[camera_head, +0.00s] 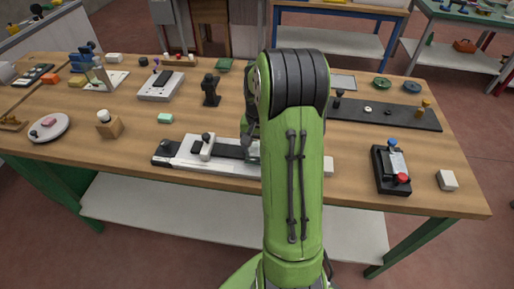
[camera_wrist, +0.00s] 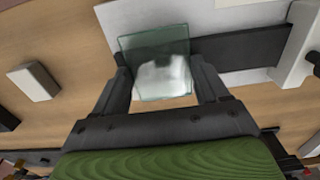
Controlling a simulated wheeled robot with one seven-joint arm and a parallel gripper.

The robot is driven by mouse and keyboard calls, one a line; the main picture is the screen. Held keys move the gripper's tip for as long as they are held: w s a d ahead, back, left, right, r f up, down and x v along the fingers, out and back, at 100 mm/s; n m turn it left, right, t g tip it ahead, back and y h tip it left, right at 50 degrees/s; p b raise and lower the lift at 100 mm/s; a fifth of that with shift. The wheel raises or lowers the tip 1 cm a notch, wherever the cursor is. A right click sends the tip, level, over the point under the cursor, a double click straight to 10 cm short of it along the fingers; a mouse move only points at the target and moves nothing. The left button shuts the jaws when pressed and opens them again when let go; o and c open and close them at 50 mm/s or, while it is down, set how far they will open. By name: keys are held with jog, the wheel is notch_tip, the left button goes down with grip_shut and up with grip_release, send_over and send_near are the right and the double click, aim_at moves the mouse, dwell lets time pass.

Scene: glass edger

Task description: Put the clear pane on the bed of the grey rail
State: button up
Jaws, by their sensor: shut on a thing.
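The clear pane (camera_wrist: 154,62) is a square, faintly green sheet in the wrist view. My gripper (camera_wrist: 162,82) is shut on it, with a dark finger at each side. The grey rail (camera_wrist: 225,18) lies beyond the pane, and its dark bed strip (camera_wrist: 240,50) runs off to the right. A pale shape shows through the pane. I cannot tell whether the pane touches the rail. In the head view the rail (camera_head: 232,165) lies along the table's near edge, partly hidden by my arm. My gripper (camera_head: 251,142) is mostly hidden there, above the rail.
A dark knobbed clamp (camera_head: 207,146) stands on the rail left of my gripper. A black fixture with red and blue knobs (camera_head: 392,168) and a pale block (camera_head: 447,180) lie to the right. A long dark plate (camera_head: 385,113) lies behind. Bare wood shows between them.

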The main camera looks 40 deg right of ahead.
aim_at(258, 152)
jog(key=o, duration=1.1)
jog(key=shift+f, duration=0.1)
jog(key=a+r+n+p, duration=0.1)
jog(key=a+r, duration=0.2)
jog(key=r, duration=0.5)
jog(key=a+r+n+p, duration=0.1)
jog(key=a+r+p, duration=0.1)
jog(key=r, duration=0.6)
jog(key=s+a+r+n+t, duration=0.2)
jog(key=s+a+n+t, duration=0.3)
jog(key=s+a, duration=1)
jog(key=a+n, duration=0.3)
jog(key=shift+s+r+t, duration=0.2)
jog(key=shift+s+t, duration=0.1)
